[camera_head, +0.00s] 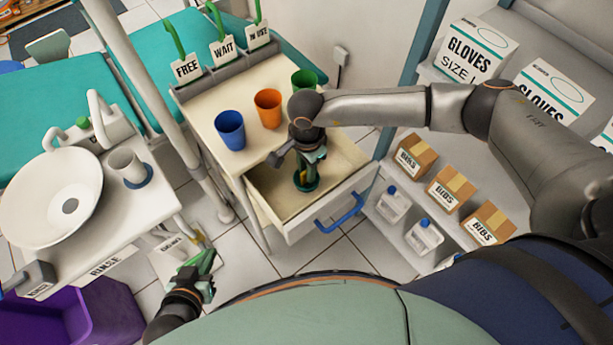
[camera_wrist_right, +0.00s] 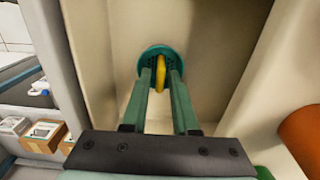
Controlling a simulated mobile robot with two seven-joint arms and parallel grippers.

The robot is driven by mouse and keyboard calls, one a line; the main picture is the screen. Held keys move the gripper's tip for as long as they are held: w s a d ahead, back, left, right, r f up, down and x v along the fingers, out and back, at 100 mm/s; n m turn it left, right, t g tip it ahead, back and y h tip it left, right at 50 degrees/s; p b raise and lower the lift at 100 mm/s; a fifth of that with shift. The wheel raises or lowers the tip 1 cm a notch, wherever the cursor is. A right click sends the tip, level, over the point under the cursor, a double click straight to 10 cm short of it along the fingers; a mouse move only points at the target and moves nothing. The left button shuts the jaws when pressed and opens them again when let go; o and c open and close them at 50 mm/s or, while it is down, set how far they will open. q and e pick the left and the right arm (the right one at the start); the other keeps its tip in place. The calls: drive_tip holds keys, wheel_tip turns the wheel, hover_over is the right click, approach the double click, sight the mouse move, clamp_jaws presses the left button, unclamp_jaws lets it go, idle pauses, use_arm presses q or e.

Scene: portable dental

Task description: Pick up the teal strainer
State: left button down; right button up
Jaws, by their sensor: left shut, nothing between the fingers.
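The teal strainer (camera_wrist_right: 151,52) is a round, perforated disc with an upright yellow grip (camera_wrist_right: 160,72). It lies on the floor of the open drawer (camera_head: 262,187). In the head view the strainer (camera_head: 307,184) is partly covered by my right gripper (camera_head: 304,176), which reaches down into the drawer. In the right wrist view the right gripper's green fingers (camera_wrist_right: 161,80) stand on either side of the yellow grip, with narrow gaps showing; they look open. My left gripper (camera_head: 208,258) is shut and empty, low at the left, away from the strainer.
Blue (camera_head: 230,130), orange (camera_head: 268,108) and green (camera_head: 304,80) cups stand on the cabinet top above the drawer. The drawer walls closely surround my right gripper. A shelf with bibs boxes (camera_head: 450,187) and bottles is at the right; a sink (camera_head: 50,200) is at the left.

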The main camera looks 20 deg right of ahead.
wheel_tip(320, 180, down, 2)
drive_tip(key=shift+f, duration=0.1)
clamp_jaws()
idle(0.5)
